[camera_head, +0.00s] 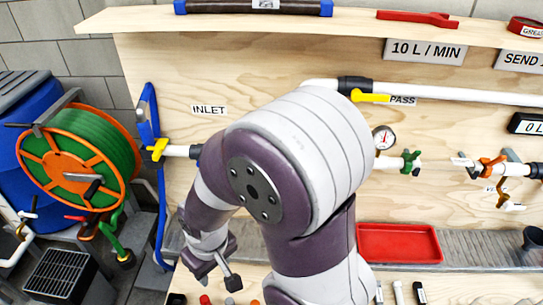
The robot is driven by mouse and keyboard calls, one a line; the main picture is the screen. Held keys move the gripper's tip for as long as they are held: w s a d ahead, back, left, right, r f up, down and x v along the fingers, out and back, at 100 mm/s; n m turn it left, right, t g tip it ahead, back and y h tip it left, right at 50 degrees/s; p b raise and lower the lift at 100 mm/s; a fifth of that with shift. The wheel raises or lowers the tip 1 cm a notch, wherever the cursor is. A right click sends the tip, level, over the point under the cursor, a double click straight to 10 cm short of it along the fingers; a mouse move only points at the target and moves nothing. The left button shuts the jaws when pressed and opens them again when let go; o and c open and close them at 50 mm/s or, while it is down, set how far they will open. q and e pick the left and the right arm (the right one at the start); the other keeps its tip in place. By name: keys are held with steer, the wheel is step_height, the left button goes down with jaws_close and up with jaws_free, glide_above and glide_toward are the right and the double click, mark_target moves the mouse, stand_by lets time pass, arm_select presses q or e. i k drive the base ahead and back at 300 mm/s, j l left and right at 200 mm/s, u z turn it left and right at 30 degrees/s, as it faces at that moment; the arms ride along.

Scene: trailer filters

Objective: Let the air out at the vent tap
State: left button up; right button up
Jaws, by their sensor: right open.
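My right gripper (222,277) is at the lower left of the picture, open and empty, low in front of the board and far from that tap. My right arm's large grey and purple links cover the middle of the board and hide part of the pipework. My left gripper is not in view.
A yellow inlet handle (157,149), a yellow bypass handle (371,97), a green handle (411,161) and a pressure gauge (385,137) sit along the white pipes. A red tray (399,227) lies below. A green hose reel (80,160) stands at the left.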

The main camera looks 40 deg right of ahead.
mark_target(508, 206)
steer(key=z, duration=1.8)
steer(key=l+z, duration=0.25)
steer(key=z, duration=0.2)
steer(key=i+l+z, duration=0.15)
steer(key=z, duration=0.3)
steer(key=i+l+z, duration=0.15)
steer(key=z, duration=0.3)
steer(key=l, duration=0.1)
